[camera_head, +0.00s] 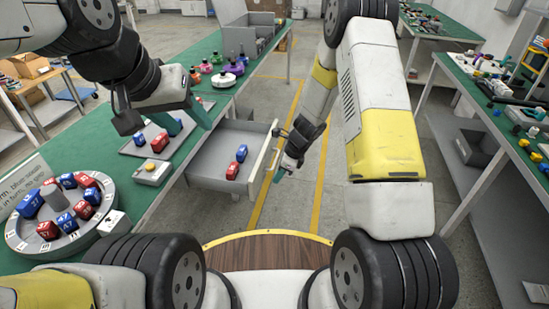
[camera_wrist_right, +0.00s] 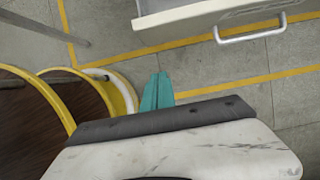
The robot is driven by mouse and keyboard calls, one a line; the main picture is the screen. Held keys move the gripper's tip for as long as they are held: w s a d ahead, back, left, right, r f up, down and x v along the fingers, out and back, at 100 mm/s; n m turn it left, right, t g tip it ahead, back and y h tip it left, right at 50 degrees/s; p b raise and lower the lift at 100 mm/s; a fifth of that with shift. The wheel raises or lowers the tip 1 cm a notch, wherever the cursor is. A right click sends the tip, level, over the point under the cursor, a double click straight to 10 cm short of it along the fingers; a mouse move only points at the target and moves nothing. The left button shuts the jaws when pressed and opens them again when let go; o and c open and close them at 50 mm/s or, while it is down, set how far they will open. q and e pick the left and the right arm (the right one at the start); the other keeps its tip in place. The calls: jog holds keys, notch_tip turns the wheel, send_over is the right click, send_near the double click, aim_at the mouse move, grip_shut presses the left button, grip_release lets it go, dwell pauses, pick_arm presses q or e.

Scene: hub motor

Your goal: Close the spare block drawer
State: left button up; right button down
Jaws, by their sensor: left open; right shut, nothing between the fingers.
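The spare block drawer (camera_head: 222,185) is pulled out from under the green workbench, with red blocks (camera_head: 233,171) and blue blocks (camera_head: 242,152) inside. My right gripper (camera_head: 278,175) is shut and empty, just right of the drawer front in the head view. In the right wrist view, the drawer front (camera_wrist_right: 205,22) and its metal handle (camera_wrist_right: 250,34) are at the upper right. The teal fingertips (camera_wrist_right: 156,91) are apart from the handle there. My left gripper (camera_head: 188,121) is open above the bench, by the tray of blocks.
Another cluttered green table (camera_head: 485,105) stands at the right. The floor right of the drawer is clear.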

jog(key=w+a+f, duration=0.1)
jog(key=a+f, duration=0.5)
jog(key=shift+w+a+f, duration=0.15)
jog(key=shift+w, duration=0.2)
